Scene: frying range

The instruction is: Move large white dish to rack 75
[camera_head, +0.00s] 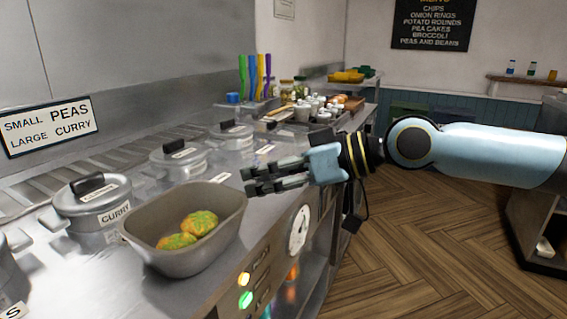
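A deep, oblong dish (190,258), grey-beige in this light, stands on the steel counter near its front edge. It is the only dish of this kind in view; I cannot tell its true colour. Two green and orange lumps of food (188,230) lie in it. My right gripper (246,181) reaches in from the right, above and to the right of the dish, not touching it. Its two fingers point left, with a narrow gap and nothing between them. My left gripper is out of view. I see no rack marked 75.
Lidded pots, including one marked CURRY (108,214), stand close behind the dish on the counter (85,285). Colourful-handled utensils (254,80) and small jars stand farther back. A dial (299,230) and lit buttons are on the counter's front. The wooden floor (420,250) is open.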

